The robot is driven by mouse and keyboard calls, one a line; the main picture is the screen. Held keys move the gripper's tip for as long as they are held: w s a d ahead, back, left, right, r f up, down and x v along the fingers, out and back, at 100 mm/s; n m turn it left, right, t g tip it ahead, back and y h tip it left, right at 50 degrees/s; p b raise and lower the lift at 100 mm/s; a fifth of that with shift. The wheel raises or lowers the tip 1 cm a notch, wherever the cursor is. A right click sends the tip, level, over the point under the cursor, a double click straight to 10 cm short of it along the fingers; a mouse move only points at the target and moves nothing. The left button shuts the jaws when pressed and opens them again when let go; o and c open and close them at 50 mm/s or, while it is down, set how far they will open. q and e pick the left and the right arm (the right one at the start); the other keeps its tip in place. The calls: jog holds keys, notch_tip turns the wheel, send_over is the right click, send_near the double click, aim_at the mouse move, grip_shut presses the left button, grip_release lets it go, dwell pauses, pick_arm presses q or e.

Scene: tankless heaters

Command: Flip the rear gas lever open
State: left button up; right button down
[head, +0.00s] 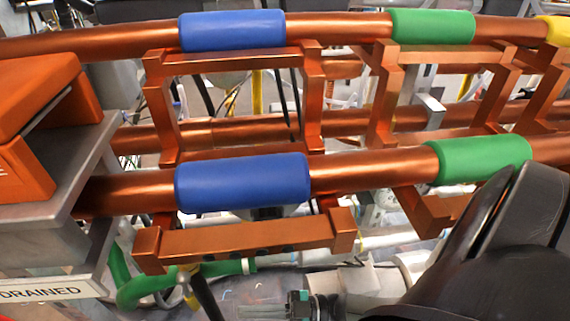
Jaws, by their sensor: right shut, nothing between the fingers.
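I cannot surely pick out the rear gas lever in this head view. A small grey lever-like piece (430,110) shows behind the rails at the upper right, and I cannot tell whether it is the lever. My right gripper (508,185) is the dark shape at the lower right, close to the green sleeve of the front rail in the picture. Its dark fingers are together with nothing between them. Whether it touches the rail I cannot tell. My left gripper is not in view.
Copper-coloured rails cross the view, with blue sleeves (242,181), green sleeves (480,160) and angular copper brackets (240,240). An orange block (40,125) stands on a grey plate at the left, above a label (45,291) reading DRAINED. Pipes and hoses crowd the space below.

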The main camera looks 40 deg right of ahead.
jog(key=v, duration=0.7)
jog(key=shift+s+d, duration=0.15)
dwell(0.4)
